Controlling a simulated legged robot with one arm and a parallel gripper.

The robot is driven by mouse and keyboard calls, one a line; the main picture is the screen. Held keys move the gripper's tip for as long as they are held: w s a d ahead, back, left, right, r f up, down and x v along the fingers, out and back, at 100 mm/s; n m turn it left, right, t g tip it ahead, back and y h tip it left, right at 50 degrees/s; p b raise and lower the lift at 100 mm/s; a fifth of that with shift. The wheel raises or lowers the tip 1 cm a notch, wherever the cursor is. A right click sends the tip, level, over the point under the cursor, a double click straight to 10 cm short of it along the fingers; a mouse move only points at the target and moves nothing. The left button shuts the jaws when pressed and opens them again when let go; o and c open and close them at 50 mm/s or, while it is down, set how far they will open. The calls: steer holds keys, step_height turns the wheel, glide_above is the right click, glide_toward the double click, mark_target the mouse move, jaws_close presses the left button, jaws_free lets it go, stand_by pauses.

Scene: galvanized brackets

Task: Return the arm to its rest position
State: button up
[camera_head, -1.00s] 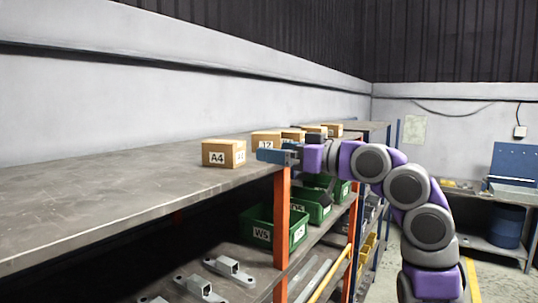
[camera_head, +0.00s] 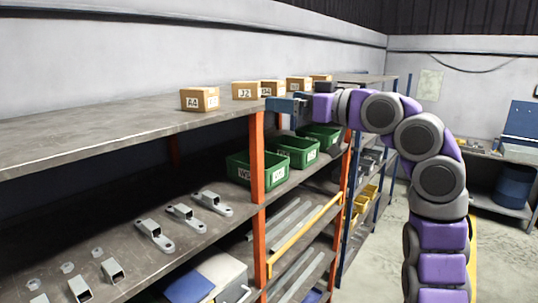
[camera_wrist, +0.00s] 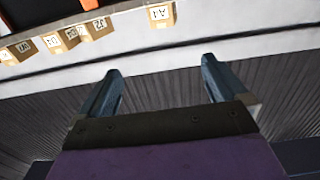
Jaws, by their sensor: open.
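My arm stands on the right in the head view, bent over at the top and reaching left toward the shelf. My gripper (camera_head: 283,104) is at the upper shelf's front edge, just right of the A4 box (camera_head: 200,99). In the wrist view my gripper (camera_wrist: 160,85) has its two blue fingers wide apart with nothing between them. The wrist view shows the wall and several labelled boxes, with one box (camera_wrist: 161,15) beyond the fingers at the top. No object is held.
The upper shelf (camera_head: 90,135) carries several cardboard boxes along its back. Green bins (camera_head: 296,150) and metal brackets (camera_head: 153,235) sit on the shelf below. An orange upright (camera_head: 257,165) stands under my gripper. Open floor (camera_head: 375,265) lies between shelving and arm.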

steer(key=w+d+f+m+h+b, duration=0.1)
steer(key=w+f+m+h+b, duration=0.3)
steer(key=w+f+m+h, duration=0.45)
steer(key=s+d+f+m+g+h+b, duration=0.1)
steer(key=s+d+f, duration=0.15)
steer(key=f, duration=0.35)
steer(key=s+d+f+m+g+h+b, duration=0.1)
steer(key=s+d+f+m+g+b, duration=0.15)
steer(key=f, duration=0.45)
steer(key=s+f+g+h+b, duration=0.1)
steer(key=s+f+g, duration=0.2)
steer(key=s+f, duration=0.8)
steer(key=s+d+f+n+g+h+b, duration=0.1)
steer(key=s+f+g+b, duration=0.1)
steer(key=s+f, duration=1)
steer(key=s+f+g+h+b, duration=0.1)
steer(key=s+f+g, duration=0.3)
steer(key=s+f, duration=0.8)
steer(key=s+b, duration=0.1)
steer(key=s, duration=1.2)
steer(key=shift+d+n+h, duration=0.15)
steer(key=shift+n+h, duration=0.15)
steer(key=shift+h, duration=0.05)
